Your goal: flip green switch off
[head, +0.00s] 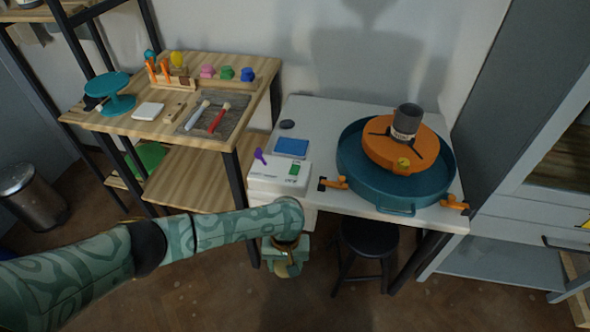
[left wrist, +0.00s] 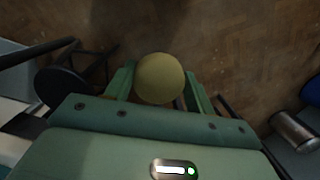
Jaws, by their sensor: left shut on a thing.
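The green switch (head: 294,169) sits on the front right of a white control box (head: 270,178) at the left front of the white table. It is too small to tell which way it is tipped. My left gripper (head: 287,268) hangs below and in front of the table's front edge, apart from the switch. It is shut on a round yellow thing, which shows between the fingers in the left wrist view (left wrist: 160,78). The switch is not in the left wrist view. My right gripper is in neither view.
A purple lever (head: 260,156) stands on the box's left side. A teal basin (head: 440,188) with an orange wheel (head: 375,150) fills the table's right. A black stool (head: 369,238) stands below. A wooden shelf (head: 215,165) is at left.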

